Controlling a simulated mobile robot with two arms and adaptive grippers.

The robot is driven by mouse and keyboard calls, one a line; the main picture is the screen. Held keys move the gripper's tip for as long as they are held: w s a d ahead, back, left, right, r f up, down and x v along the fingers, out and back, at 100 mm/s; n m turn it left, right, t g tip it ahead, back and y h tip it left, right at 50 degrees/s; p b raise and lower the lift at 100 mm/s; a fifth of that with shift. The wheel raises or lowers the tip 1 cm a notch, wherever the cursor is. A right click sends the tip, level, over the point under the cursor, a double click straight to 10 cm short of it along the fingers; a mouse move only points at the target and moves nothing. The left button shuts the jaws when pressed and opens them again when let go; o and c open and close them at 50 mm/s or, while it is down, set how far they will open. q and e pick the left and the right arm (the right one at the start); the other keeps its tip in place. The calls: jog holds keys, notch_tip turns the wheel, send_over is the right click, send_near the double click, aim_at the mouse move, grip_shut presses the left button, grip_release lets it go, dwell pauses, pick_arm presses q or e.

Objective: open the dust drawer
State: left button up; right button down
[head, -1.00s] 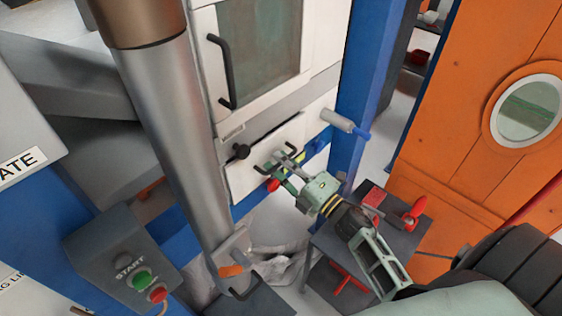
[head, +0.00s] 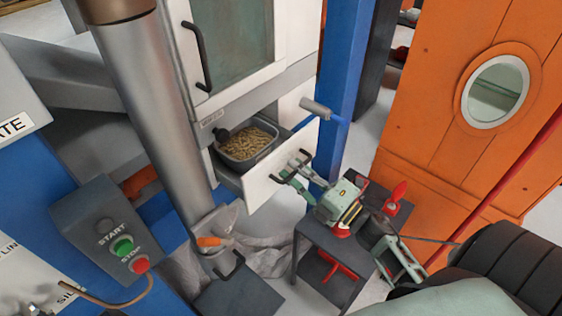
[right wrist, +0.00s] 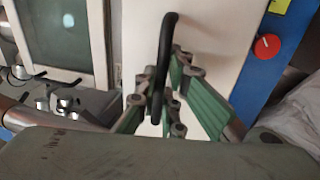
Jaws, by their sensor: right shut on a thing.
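The dust drawer's white front (head: 265,178) stands out from the white cabinet, so the drawer is open. Inside it a grey bin (head: 228,163) holds tan pellets. My right gripper (head: 293,172) is shut on the drawer's black handle (head: 303,152). In the right wrist view the fingers (right wrist: 162,97) close around the lower part of the black bar handle (right wrist: 166,48), against the white front. My left gripper is not in view.
A dark side table (head: 322,242) with red-handled tools stands under my right arm. A blue post (head: 345,90) rises behind the drawer. A control box (head: 105,235) and plastic sheeting (head: 265,250) lie to the left and below.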

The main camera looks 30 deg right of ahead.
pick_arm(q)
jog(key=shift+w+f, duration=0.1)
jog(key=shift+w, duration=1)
pick_arm(e)
jog(key=r+v, duration=0.1)
jog(key=v, duration=0.8)
jog(key=shift+s+r, duration=0.2)
jog(key=shift+r, duration=0.1)
jog(key=c, duration=1.8)
grip_release()
jog(key=shift+c, duration=0.2)
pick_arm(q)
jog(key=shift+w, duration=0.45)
pick_arm(e)
jog(key=v, duration=1.2)
